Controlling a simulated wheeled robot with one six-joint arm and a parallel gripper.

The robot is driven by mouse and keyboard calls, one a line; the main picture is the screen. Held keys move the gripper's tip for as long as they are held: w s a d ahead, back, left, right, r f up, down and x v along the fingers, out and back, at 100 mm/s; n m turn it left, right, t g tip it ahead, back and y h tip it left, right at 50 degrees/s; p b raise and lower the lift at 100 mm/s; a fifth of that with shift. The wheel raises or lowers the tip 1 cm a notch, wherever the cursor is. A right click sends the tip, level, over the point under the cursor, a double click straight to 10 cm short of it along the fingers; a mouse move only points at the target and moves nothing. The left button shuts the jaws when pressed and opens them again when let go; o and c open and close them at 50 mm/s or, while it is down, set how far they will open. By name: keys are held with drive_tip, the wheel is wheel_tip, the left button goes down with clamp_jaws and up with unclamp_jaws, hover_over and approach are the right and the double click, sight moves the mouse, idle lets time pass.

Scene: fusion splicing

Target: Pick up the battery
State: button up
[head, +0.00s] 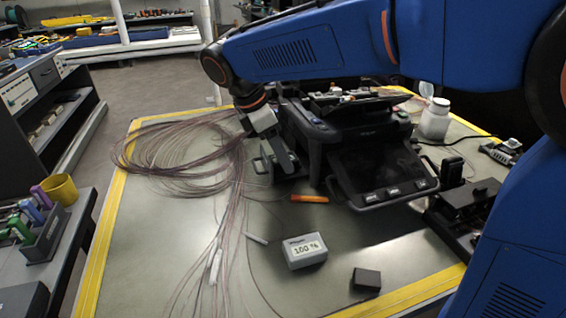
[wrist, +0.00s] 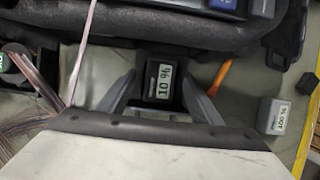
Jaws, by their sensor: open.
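A pale battery labelled 100 % (head: 304,250) lies on the table in front of the splicer. It also shows at the right of the wrist view (wrist: 273,117). A dark battery labelled 10 % (wrist: 161,83) sits at the side of the fusion splicer (head: 376,168), at the top centre of the wrist view. My gripper (head: 272,160) is at the splicer's left side. In the wrist view, its two grey fingers (wrist: 161,92) stand apart on either side of the 10 % battery. I cannot tell whether they touch it. In the head view the 10 % battery is hidden.
An orange tool (head: 309,198) and a small black block (head: 366,279) lie on the table. Loose fibre coils (head: 180,152) spread over the left side. A white bottle (head: 435,118) stands at the back right.

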clamp_jaws()
wheel_tip(320, 180, up, 18)
idle(0.8)
